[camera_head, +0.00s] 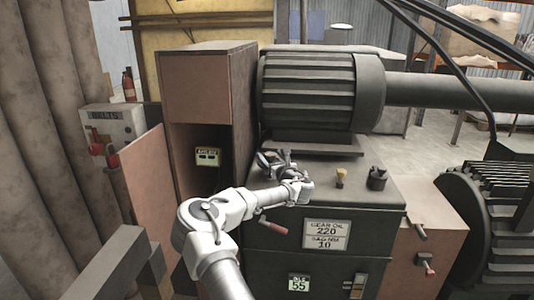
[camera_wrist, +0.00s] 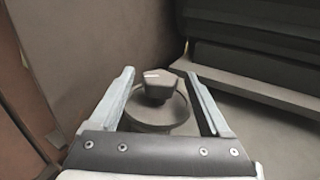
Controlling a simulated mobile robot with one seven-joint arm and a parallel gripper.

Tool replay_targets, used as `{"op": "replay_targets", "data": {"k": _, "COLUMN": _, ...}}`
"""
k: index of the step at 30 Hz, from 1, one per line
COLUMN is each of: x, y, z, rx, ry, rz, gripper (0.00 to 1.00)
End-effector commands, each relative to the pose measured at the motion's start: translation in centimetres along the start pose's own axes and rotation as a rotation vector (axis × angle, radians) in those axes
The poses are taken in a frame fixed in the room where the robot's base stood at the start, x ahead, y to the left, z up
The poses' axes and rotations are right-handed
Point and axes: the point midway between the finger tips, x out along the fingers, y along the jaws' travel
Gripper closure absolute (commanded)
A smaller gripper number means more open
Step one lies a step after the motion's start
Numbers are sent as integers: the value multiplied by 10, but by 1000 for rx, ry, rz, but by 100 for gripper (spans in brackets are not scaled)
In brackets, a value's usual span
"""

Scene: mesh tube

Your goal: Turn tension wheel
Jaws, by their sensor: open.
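A dark round wheel (camera_wrist: 150,122) with a raised angular grip (camera_wrist: 157,85) on top shows in the wrist view. The grip has a white mark on its upper face. My gripper (camera_wrist: 160,76) is open, with one pale finger on each side of the wheel's grip. I see a gap between the grip and each finger, so it holds nothing. In the head view my gripper (camera_head: 272,160) is over the left part of the dark machine box's top, and it largely hides the wheel there.
A large ribbed motor (camera_head: 320,88) stands behind my gripper. A brown cabinet (camera_head: 207,90) with an open door is on the left. A small yellow knob (camera_head: 340,175) and a dark cap (camera_head: 377,178) are right of my gripper on the box top. A red-handled lever (camera_head: 272,227) sticks out in front.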

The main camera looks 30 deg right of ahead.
Motion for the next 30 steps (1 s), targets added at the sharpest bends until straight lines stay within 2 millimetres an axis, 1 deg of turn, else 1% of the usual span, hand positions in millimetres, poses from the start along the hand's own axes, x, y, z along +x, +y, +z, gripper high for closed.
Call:
{"op": "replay_targets", "data": {"k": 3, "x": 16, "y": 0, "z": -1, "rx": 0, "ry": 0, "rz": 1, "gripper": 19}}
{"op": "replay_targets", "data": {"k": 9, "x": 34, "y": 0, "z": -1, "rx": 1, "ry": 0, "rz": 0, "gripper": 19}}
{"op": "replay_targets", "data": {"k": 15, "x": 41, "y": 0, "z": 0, "rx": 1, "ry": 0, "rz": 0, "gripper": 19}}
{"op": "replay_targets", "data": {"k": 23, "x": 41, "y": 0, "z": 0, "rx": 1, "ry": 1, "rz": 0, "gripper": 19}}
{"op": "replay_targets", "data": {"k": 27, "x": 41, "y": 0, "z": 0, "rx": 1, "ry": 1, "rz": -1, "gripper": 44}}
{"op": "replay_targets", "data": {"k": 29, "x": 41, "y": 0, "z": 0, "rx": 1, "ry": 1, "rz": -1, "gripper": 55}}
{"op": "replay_targets", "data": {"k": 30, "x": 41, "y": 0, "z": 0, "rx": 1, "ry": 1, "rz": -1, "gripper": 62}}
